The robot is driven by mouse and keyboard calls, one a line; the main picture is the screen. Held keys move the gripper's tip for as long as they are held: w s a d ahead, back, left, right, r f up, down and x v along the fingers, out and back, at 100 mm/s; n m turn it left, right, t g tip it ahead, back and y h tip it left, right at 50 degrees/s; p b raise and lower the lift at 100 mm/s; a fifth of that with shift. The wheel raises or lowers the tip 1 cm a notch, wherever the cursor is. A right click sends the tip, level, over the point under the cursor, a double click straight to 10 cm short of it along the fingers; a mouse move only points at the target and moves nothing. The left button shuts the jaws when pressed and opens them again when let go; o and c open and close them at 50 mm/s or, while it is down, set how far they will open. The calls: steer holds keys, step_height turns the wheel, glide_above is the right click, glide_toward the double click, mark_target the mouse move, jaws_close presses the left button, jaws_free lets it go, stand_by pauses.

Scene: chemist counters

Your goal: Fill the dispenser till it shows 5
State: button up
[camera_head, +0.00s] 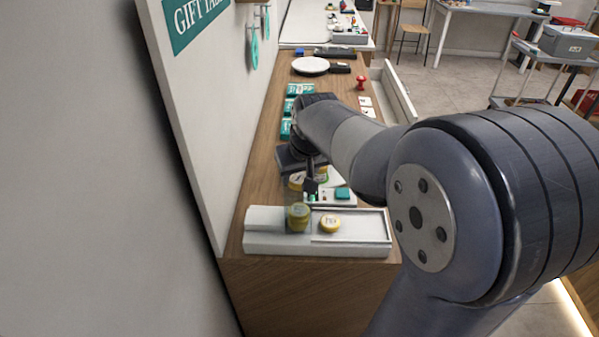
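A long white unit (360,247), which looks like the dispenser, lies across the near end of the wooden counter. A stack of round yellow-green tins (298,217) stands at its left part. One yellow tin (330,224) lies flat in its shallow tray part. I can read no number on it. My gripper (310,186) points down just behind the unit, over a small white panel (330,199) with a teal block. Yellow tins (296,181) show beside and behind my gripper. Whether my fingers hold one is hidden by the wrist and too small to tell.
Teal packets (298,90) lie along the counter's left side. Farther back are a red stamp-like object (361,82) and a round white plate (310,65). A white wall panel (195,100) borders the left. My arm hides much of the counter's right side.

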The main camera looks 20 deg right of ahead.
steer(key=o, duration=0.5)
steer(key=v, duration=1.1)
steer(key=shift+b, duration=0.3)
steer(key=shift+f, duration=0.1)
